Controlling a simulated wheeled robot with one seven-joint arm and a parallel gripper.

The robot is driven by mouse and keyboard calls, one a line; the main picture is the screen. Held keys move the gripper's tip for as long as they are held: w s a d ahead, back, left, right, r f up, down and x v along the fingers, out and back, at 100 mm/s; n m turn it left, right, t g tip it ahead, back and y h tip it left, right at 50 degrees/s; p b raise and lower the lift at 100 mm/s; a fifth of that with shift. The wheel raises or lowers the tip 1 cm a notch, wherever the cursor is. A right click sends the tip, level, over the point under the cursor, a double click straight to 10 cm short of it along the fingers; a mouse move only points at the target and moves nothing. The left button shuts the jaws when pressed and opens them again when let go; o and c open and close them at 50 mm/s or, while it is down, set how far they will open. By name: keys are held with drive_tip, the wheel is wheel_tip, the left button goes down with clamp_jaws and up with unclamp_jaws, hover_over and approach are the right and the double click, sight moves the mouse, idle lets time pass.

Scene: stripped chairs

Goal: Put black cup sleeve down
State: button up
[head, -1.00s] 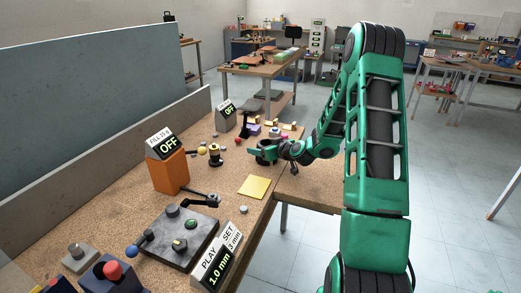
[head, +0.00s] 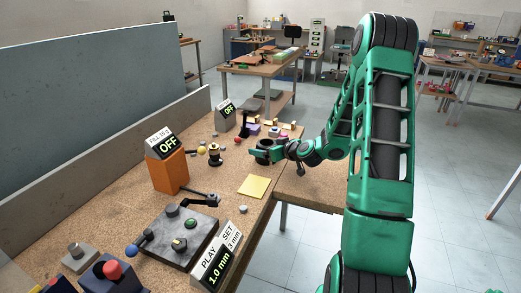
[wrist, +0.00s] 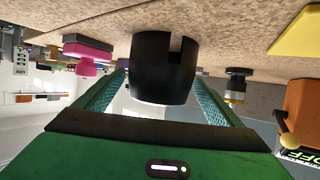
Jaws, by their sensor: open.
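The black cup sleeve (wrist: 163,75) is a dark hollow cylinder with a slot in its wall. In the wrist view it stands at the bench top (wrist: 230,40), between my two green fingers, with a finger on each side. My gripper (head: 263,153) is open around it near the bench's right edge in the head view. There the sleeve (head: 265,143) is small and partly hidden by the fingers. The exact contact between sleeve and bench is hard to make out.
A yellow sheet (head: 254,186) lies nearer on the bench. A black-and-yellow piece (head: 214,155) and an orange box (head: 167,172) stand to the left. A pink piece (wrist: 88,68) shows beside the gripper. Several small blocks lie behind it.

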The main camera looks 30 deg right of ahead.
drive_tip(key=v, duration=0.8)
drive_tip(key=shift+s+a, duration=0.2)
drive_tip(key=shift+a, duration=0.15)
drive_tip(key=s+a+g, duration=0.1)
drive_tip(key=s+a, duration=0.1)
drive_tip(key=s+a+n+g+y, duration=0.1)
drive_tip(key=s+a+g, duration=0.1)
drive_tip(key=shift+a+n, duration=0.3)
drive_tip(key=s+g, duration=0.1)
drive_tip(key=s+a, duration=0.1)
drive_tip(key=s, duration=0.1)
drive_tip(key=s+g, duration=0.1)
drive_tip(key=s, duration=0.1)
drive_tip(key=shift+a+r+g, duration=0.2)
drive_tip(key=shift+a+g, duration=0.05)
drive_tip(key=shift+g, duration=0.05)
drive_tip(key=s+r+m+g, duration=0.2)
drive_tip(key=s+m, duration=0.1)
drive_tip(key=s, duration=0.6)
drive_tip(key=s+a+r+m+g+h, duration=0.1)
drive_tip(key=s+r+m+g, duration=0.2)
drive_tip(key=s, duration=0.7)
drive_tip(key=s+a+r+m+g, duration=0.1)
drive_tip(key=s+r+m+g, duration=0.1)
drive_tip(key=s, duration=0.8)
drive_tip(key=shift+r+m+g+h, duration=0.4)
drive_tip(key=shift+r+g, duration=0.05)
drive_tip(key=shift+g, duration=0.05)
drive_tip(key=shift+d, duration=0.1)
